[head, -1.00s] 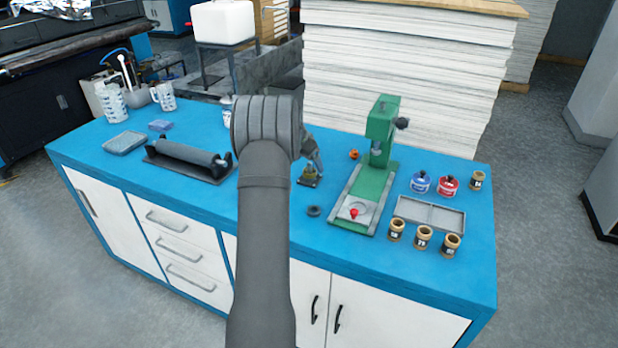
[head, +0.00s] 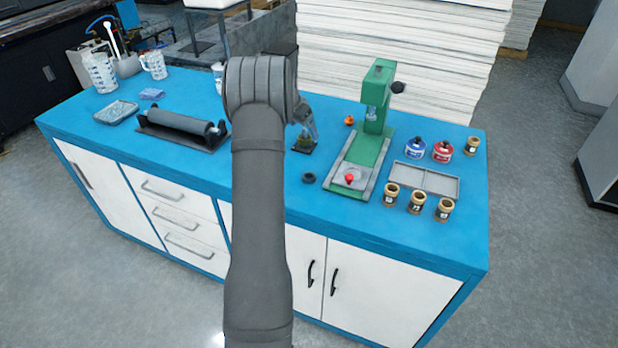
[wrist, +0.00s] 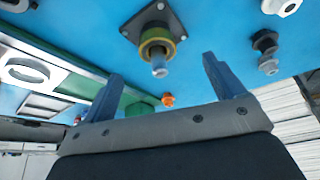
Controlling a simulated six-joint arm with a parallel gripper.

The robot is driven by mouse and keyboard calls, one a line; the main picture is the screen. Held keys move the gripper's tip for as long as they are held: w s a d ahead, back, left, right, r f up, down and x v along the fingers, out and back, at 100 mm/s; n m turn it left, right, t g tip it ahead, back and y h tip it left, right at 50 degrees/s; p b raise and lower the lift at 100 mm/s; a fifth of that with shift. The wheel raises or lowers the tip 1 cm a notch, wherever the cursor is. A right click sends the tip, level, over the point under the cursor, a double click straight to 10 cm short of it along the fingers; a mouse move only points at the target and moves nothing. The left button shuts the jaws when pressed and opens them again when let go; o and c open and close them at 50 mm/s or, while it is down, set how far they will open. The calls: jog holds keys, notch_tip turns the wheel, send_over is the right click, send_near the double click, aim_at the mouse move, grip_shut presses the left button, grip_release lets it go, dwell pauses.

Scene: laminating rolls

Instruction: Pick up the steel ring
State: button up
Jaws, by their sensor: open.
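A dark grey ring (head: 309,178) lies flat on the blue bench, left of the green press's base. It is probably the steel ring. In the wrist view, part of a grey ring (wrist: 14,4) shows at the upper left edge. A short post on a square black base (wrist: 133,22) carries a brass-coloured ring (wrist: 163,36), above and between my fingers in the wrist view. My gripper (wrist: 163,68) is open, with nothing held between its two blue-grey fingers. In the head view my gripper (head: 305,122) is partly hidden by my arm, close to the post's base.
A grey tray (head: 425,180), labelled jars and bottles are farther right. A black roller (head: 180,127) lies left. A pale hexagonal piece (wrist: 281,6) and grey stepped piece (wrist: 265,45) show in the wrist view.

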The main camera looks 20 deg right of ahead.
jog(key=c, duration=0.6)
jog(key=shift+o, duration=0.2)
jog(key=s+a+r, duration=0.6)
jog(key=s+r, duration=0.1)
jog(key=s, duration=0.1)
send_near(306, 173)
jog(key=f, duration=0.1)
jog(key=d+f, duration=0.1)
jog(key=shift+s+d+f+m, duration=0.15)
jog(key=shift+s+f+m, duration=0.1)
jog(key=shift+m, duration=0.05)
jog(key=shift+s+x, duration=0.1)
jog(key=shift+x, duration=1.2)
jog(key=shift+s+x, duration=0.15)
jog(key=shift+x, duration=1.15)
